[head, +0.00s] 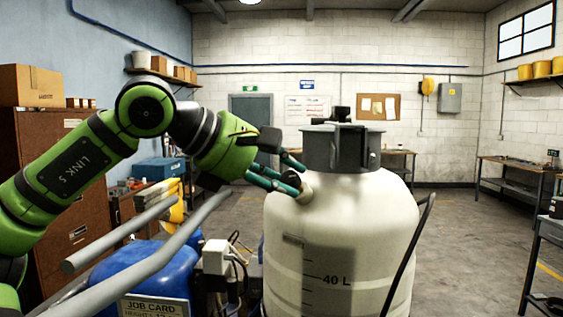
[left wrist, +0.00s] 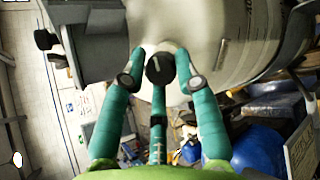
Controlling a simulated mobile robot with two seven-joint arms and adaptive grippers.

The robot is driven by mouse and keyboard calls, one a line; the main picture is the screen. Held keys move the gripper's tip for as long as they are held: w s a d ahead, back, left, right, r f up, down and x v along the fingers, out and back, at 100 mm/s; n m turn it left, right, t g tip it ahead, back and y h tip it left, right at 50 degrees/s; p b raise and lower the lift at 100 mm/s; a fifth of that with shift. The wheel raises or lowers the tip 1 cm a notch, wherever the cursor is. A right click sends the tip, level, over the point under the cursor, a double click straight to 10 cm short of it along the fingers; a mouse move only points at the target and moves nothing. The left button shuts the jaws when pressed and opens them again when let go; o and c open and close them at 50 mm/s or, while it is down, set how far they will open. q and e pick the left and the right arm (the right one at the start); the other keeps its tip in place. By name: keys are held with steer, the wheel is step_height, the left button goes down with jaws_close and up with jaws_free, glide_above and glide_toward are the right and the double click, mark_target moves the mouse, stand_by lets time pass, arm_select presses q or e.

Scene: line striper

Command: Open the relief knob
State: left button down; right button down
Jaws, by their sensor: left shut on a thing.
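The relief knob (left wrist: 160,68) is a round black knob with a pale line on its face, on the shoulder of the cream tank (head: 340,235). The tank carries a "40 L" mark and a dark grey collar and lid (head: 335,148) on top. My left gripper (head: 292,182) reaches in from the left and is shut on the knob, its teal fingers around it in the left wrist view. In the head view the fingers mostly hide the knob. The line on the knob runs nearly upright in the left wrist view. My right gripper is not in view.
Grey metal bars (head: 150,250), a blue container (head: 150,270) and a job card (head: 153,306) stand left of the tank. A black hose or cable (head: 408,258) runs down the tank's right side. The floor (head: 460,240) to the right is open, with workbenches (head: 520,170) beyond.

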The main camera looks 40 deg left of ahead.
arm_select(q)
steer(key=m+p, duration=0.2)
steer(key=m, duration=0.1)
steer(key=shift+r+g+h, duration=0.3)
steer(key=shift+r+g, duration=0.1)
steer(key=shift+f+m+p, duration=0.2)
steer(key=shift+m+p, duration=0.35)
steer(key=shift+m, duration=0.15)
steer(key=shift+f, duration=0.1)
steer(key=c, duration=1)
jaws_free()
steer(key=shift+d, duration=0.25)
